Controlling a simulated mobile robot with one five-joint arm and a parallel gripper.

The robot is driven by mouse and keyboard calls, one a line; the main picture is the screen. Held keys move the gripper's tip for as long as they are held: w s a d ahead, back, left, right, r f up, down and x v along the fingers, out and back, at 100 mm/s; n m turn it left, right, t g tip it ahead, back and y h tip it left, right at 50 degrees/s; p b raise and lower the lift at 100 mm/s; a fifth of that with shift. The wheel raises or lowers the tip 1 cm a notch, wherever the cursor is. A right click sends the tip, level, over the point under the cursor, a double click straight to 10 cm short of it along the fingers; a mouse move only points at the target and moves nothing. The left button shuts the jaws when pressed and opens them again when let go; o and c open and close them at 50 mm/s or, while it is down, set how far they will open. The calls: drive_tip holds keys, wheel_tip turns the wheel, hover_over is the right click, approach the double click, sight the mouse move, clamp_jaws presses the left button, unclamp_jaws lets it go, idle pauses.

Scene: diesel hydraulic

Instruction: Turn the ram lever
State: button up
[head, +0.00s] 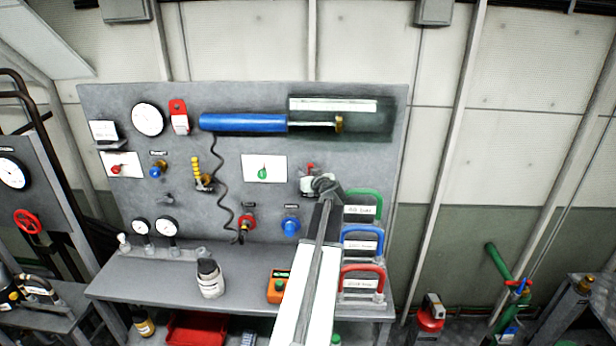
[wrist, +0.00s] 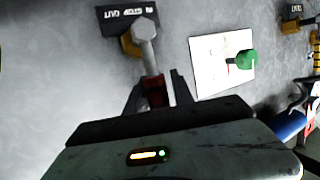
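The ram lever (wrist: 144,34) shows in the wrist view as a grey metal arm with a hexagonal head and a red end, on a brass base below a dark label. Its red end lies between the two dark fingers of my gripper (wrist: 157,82). Gaps seem to show on both sides, so the fingers look open around it. In the head view my gripper (head: 325,184) is against the lower right of the grey panel. A red lever tip (head: 311,166) shows just above it; the rest of the lever is largely hidden there.
A green knob (wrist: 240,60) on a white plate is beside the lever; the plate also shows in the head view (head: 250,162). Green, blue and red padlock-shaped hangers (head: 362,203) stand close to the right of my arm. The bench (head: 150,283) holds a bottle (head: 209,280) and an orange box (head: 277,288).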

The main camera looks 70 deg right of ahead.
drive_tip(key=p+v, duration=0.2)
drive_tip(key=v, duration=0.5)
drive_tip(key=shift+s+a, duration=0.2)
drive_tip(key=shift+a, duration=0.1)
drive_tip(key=shift+r, duration=0.1)
drive_tip(key=shift+s, duration=0.1)
